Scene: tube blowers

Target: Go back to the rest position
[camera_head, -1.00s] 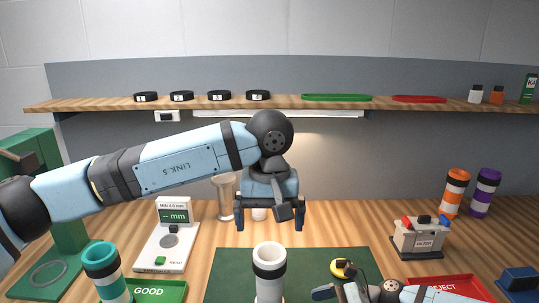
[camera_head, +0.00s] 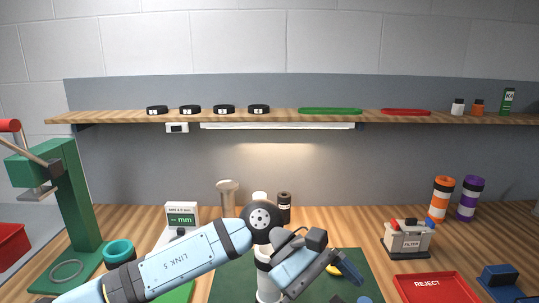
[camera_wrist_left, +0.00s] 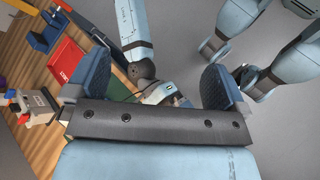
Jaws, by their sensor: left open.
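My left gripper (camera_head: 345,267) hangs low over the right part of the green mat (camera_head: 232,285) in the head view, its arm reaching in from the lower left. In the left wrist view my left gripper (camera_wrist_left: 158,80) has its two blue fingers wide apart with nothing held between them. A white tube with a dark band (camera_head: 264,280) stands on the mat just left of the left gripper, partly behind my arm.
The gauge (camera_head: 182,214) is partly covered by my arm.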

